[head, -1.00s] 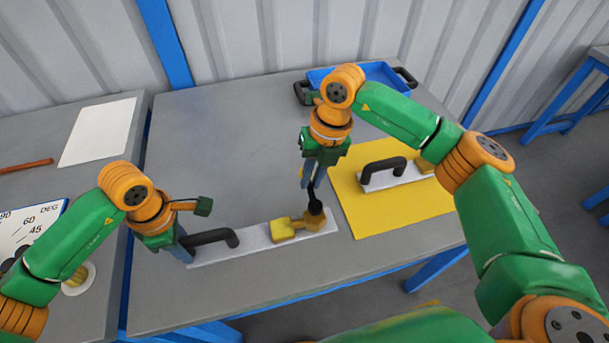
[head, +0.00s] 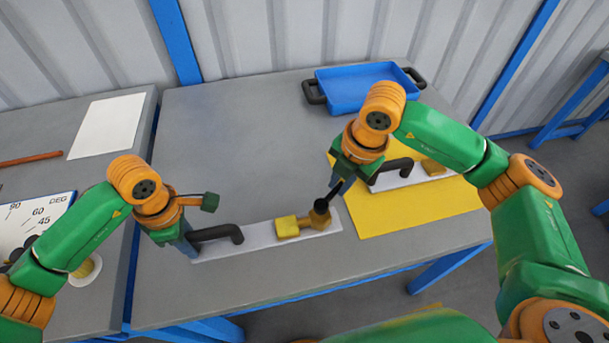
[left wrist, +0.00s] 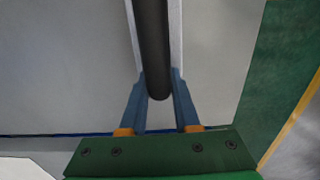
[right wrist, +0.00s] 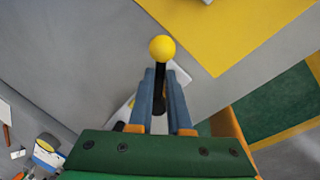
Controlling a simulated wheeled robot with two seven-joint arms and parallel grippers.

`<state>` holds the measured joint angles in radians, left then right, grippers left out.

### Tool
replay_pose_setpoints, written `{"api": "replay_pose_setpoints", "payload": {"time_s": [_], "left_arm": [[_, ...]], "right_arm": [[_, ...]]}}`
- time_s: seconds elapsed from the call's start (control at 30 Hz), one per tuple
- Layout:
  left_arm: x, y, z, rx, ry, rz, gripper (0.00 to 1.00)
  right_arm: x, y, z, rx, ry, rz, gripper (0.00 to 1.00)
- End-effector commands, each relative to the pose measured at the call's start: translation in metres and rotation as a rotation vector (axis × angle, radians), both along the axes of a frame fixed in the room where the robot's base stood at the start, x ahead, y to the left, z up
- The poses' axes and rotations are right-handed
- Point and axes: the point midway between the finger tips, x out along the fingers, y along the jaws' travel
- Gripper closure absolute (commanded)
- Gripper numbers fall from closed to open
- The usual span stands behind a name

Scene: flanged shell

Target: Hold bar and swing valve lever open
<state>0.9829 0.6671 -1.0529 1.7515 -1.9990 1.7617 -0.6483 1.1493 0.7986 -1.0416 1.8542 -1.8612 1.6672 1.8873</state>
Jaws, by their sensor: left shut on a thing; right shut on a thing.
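A white plate (head: 262,239) lies on the grey table and carries a black bar handle (head: 216,233) at its left and a brass valve (head: 319,217) at its right. My left gripper (head: 190,244) is shut on the left end of the bar; the left wrist view shows the bar (left wrist: 153,45) between the fingers (left wrist: 158,85). The dark valve lever (head: 334,190) slants to the upper right from the valve. My right gripper (head: 342,182) is shut on it. The right wrist view shows the lever (right wrist: 160,85) between the fingers (right wrist: 160,75), with a yellow ball (right wrist: 161,48) beyond.
A yellow mat (head: 400,215) at right bears a second white plate (head: 405,178) with a black handle (head: 393,170), close behind my right gripper. A blue tray (head: 358,90) stands at the back. A side table at left holds white paper (head: 107,127) and an angle chart (head: 38,222).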

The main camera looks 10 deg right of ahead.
Motion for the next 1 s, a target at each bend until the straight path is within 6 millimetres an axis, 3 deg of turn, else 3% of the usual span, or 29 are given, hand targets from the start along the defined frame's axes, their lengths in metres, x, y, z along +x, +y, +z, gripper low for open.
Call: {"api": "replay_pose_setpoints", "payload": {"time_s": [0.5, 1.0], "left_arm": [[0.000, 0.001, -0.001, 0.003, 0.002, 0.002, 1.00], [0.000, 0.001, 0.000, 0.003, 0.001, 0.002, 1.00]], "right_arm": [[-0.022, -0.007, 0.000, -0.002, -0.002, -0.435, 1.00], [-0.031, -0.007, 0.000, -0.001, -0.001, -0.622, 1.00]]}}
